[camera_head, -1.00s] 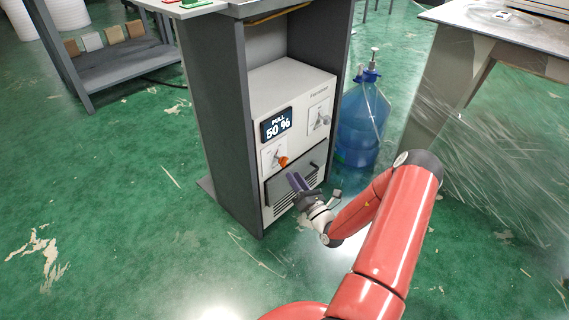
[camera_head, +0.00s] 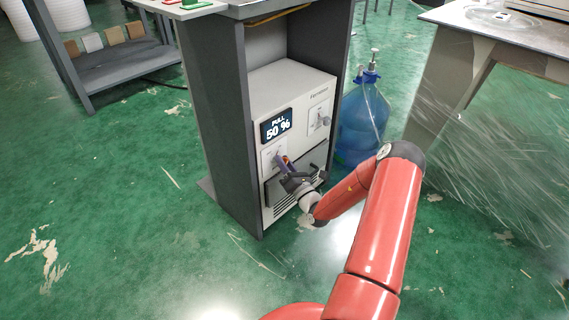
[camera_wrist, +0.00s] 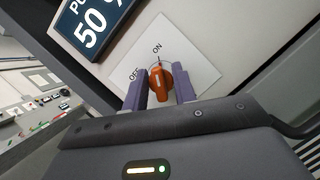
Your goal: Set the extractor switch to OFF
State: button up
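The extractor switch is an orange rotary knob (camera_wrist: 160,84) on a white plate (camera_wrist: 190,58) marked OFF and ON. In the wrist view my gripper (camera_wrist: 160,92) has one purple finger on each side of the knob. The fingers stand apart, with the knob between them; I cannot tell whether either touches it. In the head view my gripper (camera_head: 281,163) is at the front of the extractor unit (camera_head: 293,90) and mostly hides the knob. The display (camera_head: 276,125) reads PULL 50 %.
A second switch (camera_head: 320,118) sits right of the display. A dark drawer front with a handle (camera_head: 317,176) lies below the knob. The unit stands inside a grey cabinet (camera_head: 222,120). A blue water bottle (camera_head: 362,120) is to its right. Open green floor lies in front.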

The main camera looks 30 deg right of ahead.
jog(key=shift+c, duration=1)
jog(key=shift+n, duration=0.5)
jog(key=n+y+b, duration=0.1)
jog(key=n+y, duration=0.1)
jog(key=n, duration=0.2)
jog(key=shift+f, duration=0.15)
jog(key=n+y+b, duration=0.1)
jog(key=n+y, duration=0.2)
jog(key=n, duration=0.2)
jog(key=shift+b, duration=0.3)
jog(key=n+y, duration=0.1)
jog(key=n, duration=0.1)
jog(key=n+g+y+b, duration=0.1)
jog(key=n, duration=0.2)
jog(key=shift+g, duration=0.3)
jog(key=shift+n+g+y+b, duration=0.4)
jog(key=shift+n+y, duration=0.15)
jog(key=shift+n, duration=0.7)
jog(key=shift+n+g+y+b, duration=0.4)
jog(key=shift+n+y, duration=0.15)
jog(key=shift+n, duration=1)
